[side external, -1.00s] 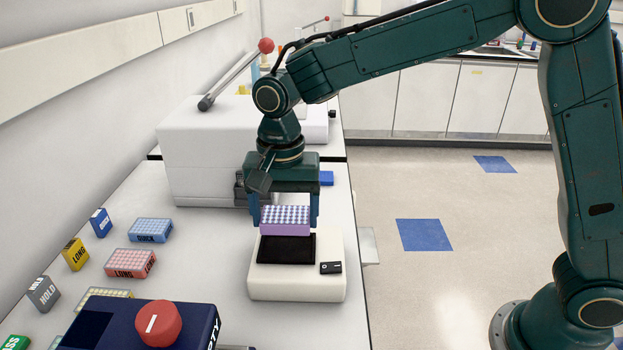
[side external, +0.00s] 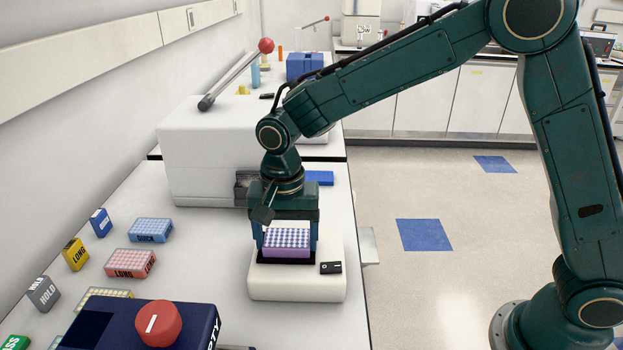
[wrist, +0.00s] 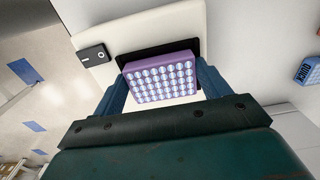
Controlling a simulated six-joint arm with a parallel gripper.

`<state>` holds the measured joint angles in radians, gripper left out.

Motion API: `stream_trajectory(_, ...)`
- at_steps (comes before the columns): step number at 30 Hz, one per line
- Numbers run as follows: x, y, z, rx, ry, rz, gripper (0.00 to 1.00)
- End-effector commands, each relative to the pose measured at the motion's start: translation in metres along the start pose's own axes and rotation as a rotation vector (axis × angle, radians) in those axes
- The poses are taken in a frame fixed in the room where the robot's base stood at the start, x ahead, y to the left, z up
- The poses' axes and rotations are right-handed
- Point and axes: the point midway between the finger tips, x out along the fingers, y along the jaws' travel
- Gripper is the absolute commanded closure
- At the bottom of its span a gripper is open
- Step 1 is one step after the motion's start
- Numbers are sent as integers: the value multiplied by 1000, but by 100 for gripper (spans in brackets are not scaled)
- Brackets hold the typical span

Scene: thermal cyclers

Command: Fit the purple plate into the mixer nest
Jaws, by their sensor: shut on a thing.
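The purple plate (side external: 287,244) is a small block with a grid of pale wells on top. My gripper (side external: 287,240) is shut on it, one finger at each end. The mixer (side external: 298,286) is a white box with a black recessed nest (side external: 262,257) on top and a small black switch at its front right.
A large white machine (side external: 200,150) with a red-knobbed lever stands behind. Blue (side external: 150,231) and red (side external: 131,263) plates and label blocks lie to the left. A dark blue box with a red knob (side external: 158,323) is in front. The bench edge runs close right of the mixer.

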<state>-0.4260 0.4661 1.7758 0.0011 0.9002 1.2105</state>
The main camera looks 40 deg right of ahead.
Motion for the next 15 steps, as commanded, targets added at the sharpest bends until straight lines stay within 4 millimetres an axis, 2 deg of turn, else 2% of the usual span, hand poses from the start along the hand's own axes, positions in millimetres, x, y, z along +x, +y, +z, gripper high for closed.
stream_trajectory(8, 3, 0, 0, 0, 0, 1, 47)
stream_trajectory(9, 3, 0, 0, 0, 0, 0, 17)
stream_trajectory(11, 2, 0, 0, 0, 0, 0, 5)
stream_trajectory(15, 2, 0, 0, 0, 0, 0, 3)
